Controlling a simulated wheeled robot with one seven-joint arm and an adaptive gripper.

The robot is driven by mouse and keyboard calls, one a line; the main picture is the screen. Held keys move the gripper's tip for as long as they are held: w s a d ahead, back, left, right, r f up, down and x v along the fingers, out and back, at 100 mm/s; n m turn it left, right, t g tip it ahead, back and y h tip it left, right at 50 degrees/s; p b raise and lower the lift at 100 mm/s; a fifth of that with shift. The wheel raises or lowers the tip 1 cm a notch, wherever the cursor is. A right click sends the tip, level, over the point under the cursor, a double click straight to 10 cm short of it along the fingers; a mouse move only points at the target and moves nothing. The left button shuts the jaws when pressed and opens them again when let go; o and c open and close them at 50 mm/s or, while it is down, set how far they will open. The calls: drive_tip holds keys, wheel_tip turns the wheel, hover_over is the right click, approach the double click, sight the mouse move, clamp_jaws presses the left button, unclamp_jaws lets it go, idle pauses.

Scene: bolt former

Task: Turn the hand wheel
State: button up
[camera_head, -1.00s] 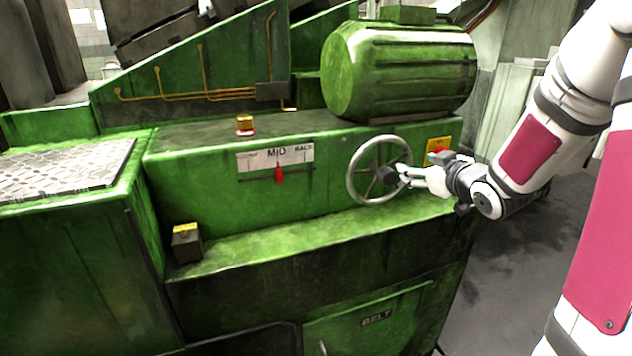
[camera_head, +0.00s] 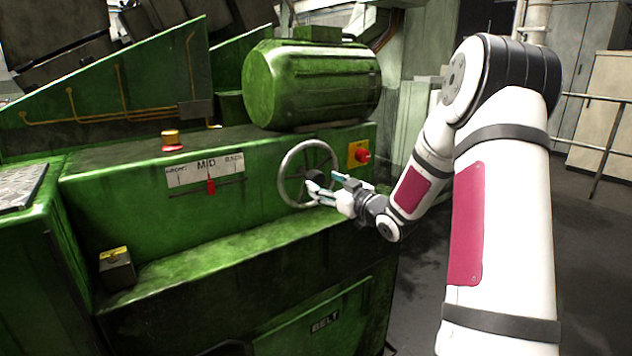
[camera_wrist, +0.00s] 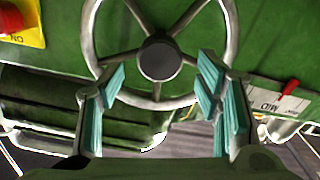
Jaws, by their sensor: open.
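The hand wheel (camera_head: 285,172) is a grey metal ring with spokes and a dark hub on the front of the green machine. In the wrist view the hand wheel (camera_wrist: 232,30) fills the upper middle, its dark hub (camera_wrist: 159,60) at the centre. My gripper (camera_head: 325,188) is at the right side of the wheel, near the hub. In the wrist view my open gripper (camera_wrist: 160,84) has its teal-padded fingers on either side of the hub, with nothing between the pads clearly gripped. I cannot tell whether a finger touches the rim.
A red button on a yellow plate (camera_head: 358,154) sits just right of the wheel. A scale marked MID (camera_head: 205,168) with a red pointer (camera_head: 211,186) is to the left. A green motor (camera_head: 315,85) stands above. A ledge juts out below the wheel.

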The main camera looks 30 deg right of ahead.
sight(319, 180)
drive_tip(key=shift+w+a, duration=0.1)
drive_tip(key=shift+w, duration=2.3)
clamp_jaws()
